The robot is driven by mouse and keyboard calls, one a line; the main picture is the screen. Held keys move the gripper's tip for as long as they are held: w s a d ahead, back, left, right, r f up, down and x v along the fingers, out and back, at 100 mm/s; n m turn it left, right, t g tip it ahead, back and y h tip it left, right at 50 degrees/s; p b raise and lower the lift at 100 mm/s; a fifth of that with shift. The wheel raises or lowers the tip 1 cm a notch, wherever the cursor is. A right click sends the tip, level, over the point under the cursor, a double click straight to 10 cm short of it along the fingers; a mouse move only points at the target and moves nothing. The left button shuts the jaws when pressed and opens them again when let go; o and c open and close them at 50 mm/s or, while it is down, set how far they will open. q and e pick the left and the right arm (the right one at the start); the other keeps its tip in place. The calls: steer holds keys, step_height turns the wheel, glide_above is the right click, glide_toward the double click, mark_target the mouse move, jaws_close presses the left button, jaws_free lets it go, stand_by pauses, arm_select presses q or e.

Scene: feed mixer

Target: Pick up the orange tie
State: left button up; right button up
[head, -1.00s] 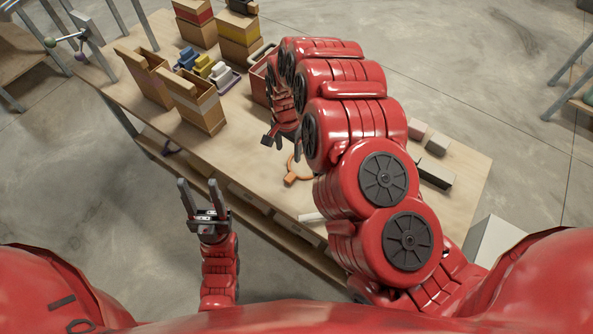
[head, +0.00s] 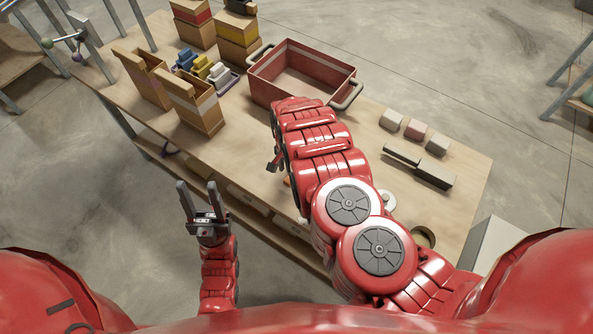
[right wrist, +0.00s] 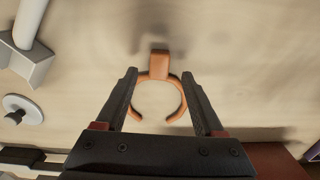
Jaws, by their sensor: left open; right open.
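The orange tie (right wrist: 160,68) is an open ring with a square tab. It lies on the wooden table, and in the right wrist view it shows between the two open fingers of my right gripper (right wrist: 159,75), tab pointing away. I cannot tell how far above the table the fingertips are. In the head view only a sliver of the tie (head: 287,181) shows; my right arm hides the rest. My right gripper (head: 273,165) is partly hidden there too. My left gripper (head: 198,196) is open and empty, in front of the table's near edge.
A red bin (head: 303,72) with dark handles stands at the table's back. Cardboard boxes (head: 190,110) and small coloured blocks are at the left. Several pale blocks (head: 414,130) and a grey bar-shaped object (head: 420,166) lie at the right. A round white part (head: 388,199) lies near my right arm.

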steer(key=shift+w+d+f+p, duration=0.1)
steer(key=shift+d+f+p, duration=0.1)
steer(key=shift+f, duration=0.4)
steer(key=shift+d+f+p, duration=0.1)
steer(key=shift+f+p, duration=0.05)
steer(key=shift+f, duration=0.4)
steer(key=shift+a+f, duration=0.15)
steer(key=shift+f, duration=0.35)
steer(key=shift+c, duration=0.3)
jaws_close()
